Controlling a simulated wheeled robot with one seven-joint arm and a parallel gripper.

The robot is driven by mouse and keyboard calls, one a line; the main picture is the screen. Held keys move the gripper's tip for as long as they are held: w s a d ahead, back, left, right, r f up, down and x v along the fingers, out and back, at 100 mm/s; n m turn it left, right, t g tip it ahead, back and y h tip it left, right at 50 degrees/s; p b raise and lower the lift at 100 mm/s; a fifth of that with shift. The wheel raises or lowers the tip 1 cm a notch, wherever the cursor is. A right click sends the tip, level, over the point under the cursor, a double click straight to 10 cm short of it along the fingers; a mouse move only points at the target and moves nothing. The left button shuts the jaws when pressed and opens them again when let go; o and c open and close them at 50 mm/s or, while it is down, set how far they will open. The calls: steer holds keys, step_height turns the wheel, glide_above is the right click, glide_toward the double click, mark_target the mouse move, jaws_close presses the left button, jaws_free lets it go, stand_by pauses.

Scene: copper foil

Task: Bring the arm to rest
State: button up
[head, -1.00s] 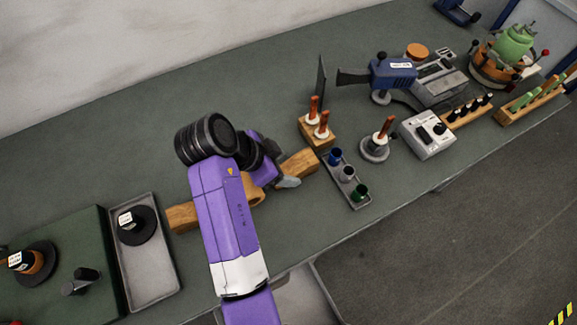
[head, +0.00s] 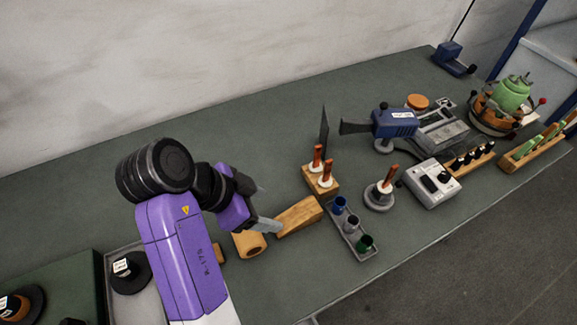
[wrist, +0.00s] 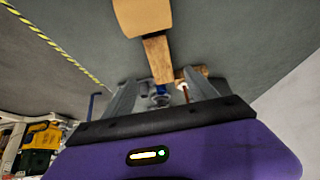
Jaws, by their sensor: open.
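My gripper (head: 262,208) is at the end of my purple arm, left of the middle in the head view. Its two grey fingers are apart, with nothing visible held between them. It appears raised above the bench, close to a wooden wedge-shaped piece (head: 301,216) and a wooden piece with a round end (head: 249,245). My arm hides part of the wood. In the wrist view the open gripper (wrist: 160,92) points toward wooden pieces (wrist: 158,58), which appear beyond the fingers.
A grey tray (head: 352,230) with small coloured cups lies right of the wood. A white box (head: 432,183) is farther right. The bench (head: 240,130) is clear toward the wall.

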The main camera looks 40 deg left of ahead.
steer(key=w+a+r+n+t+y, duration=0.3)
steer(key=w+a+n+y, duration=0.3)
steer(key=a+n+y, duration=0.15)
steer(key=d+f+n+t+y, duration=0.3)
steer(key=d+n+t+y, duration=0.15)
steer(key=d, duration=1.55)
steer(key=s+d+r+m+t+h, duration=0.15)
steer(key=s+d, duration=0.45)
steer(key=d, duration=0.6)
steer(key=s+d+r+m+t+h, duration=0.1)
steer(key=s+d+r+h, duration=0.1)
steer(key=s+d, duration=0.65)
steer(key=s+d+f+m+h, duration=0.1)
steer(key=s+d+m+h, duration=0.1)
steer(key=d, duration=0.4)
steer(key=s+d+m+g+h, duration=0.1)
steer(key=s+d+m+h, duration=0.2)
steer(key=s+d, duration=0.3)
steer(key=shift+f+h, duration=0.35)
steer(key=shift+h, duration=0.2)
